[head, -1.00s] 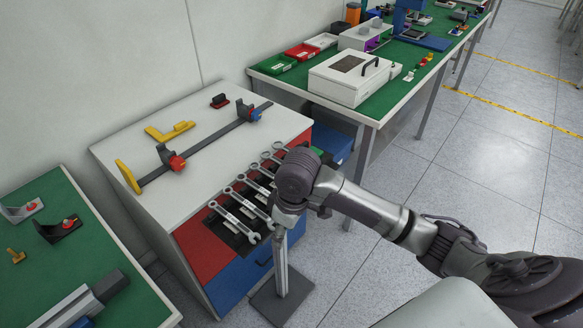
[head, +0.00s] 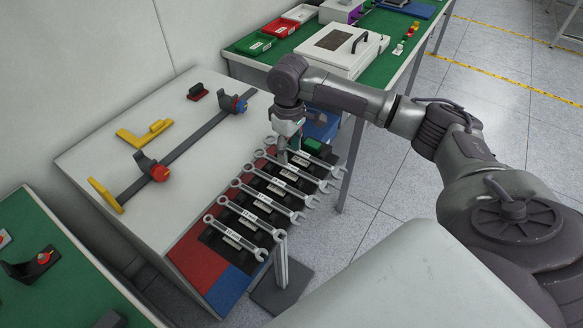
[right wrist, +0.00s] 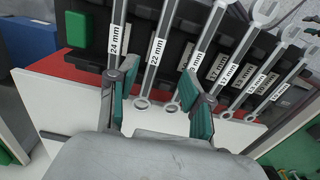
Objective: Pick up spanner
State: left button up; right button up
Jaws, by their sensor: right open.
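Several silver combination spanners (head: 268,199) lie side by side on a black rack, ring ends toward the white-topped cabinet and open ends outward. My right gripper (head: 290,150) points down over the far end of the row, near the ring ends. In the right wrist view its two teal-padded fingers (right wrist: 155,98) are apart and empty. The spanner labelled 22 mm (right wrist: 159,52) runs between them, its ring end low in the gap. The spanner labelled 24 mm (right wrist: 118,38) runs up behind the left finger. My left gripper is not in view.
The cabinet top (head: 215,130) holds a long bar clamp (head: 190,145) and a yellow angled piece (head: 145,133). A green bench (head: 262,62) with a white box (head: 335,48) stands beyond. A grey post (head: 282,262) stands by the rack's near end.

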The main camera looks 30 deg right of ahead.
aim_at(288, 166)
jog(key=shift+w+f, duration=0.2)
jog(key=shift+f, duration=0.85)
jog(key=f, duration=0.3)
jog(key=shift+w+d+f+p, duration=0.15)
jog(key=shift+w+f+p, duration=0.1)
jog(key=shift+f+p, duration=0.1)
jog(key=shift+f, duration=0.2)
jog(key=shift+c, duration=0.3)
jog(key=c, duration=0.8)
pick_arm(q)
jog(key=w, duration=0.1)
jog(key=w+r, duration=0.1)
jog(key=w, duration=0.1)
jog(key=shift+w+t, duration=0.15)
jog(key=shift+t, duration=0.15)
pick_arm(e)
grip_shut()
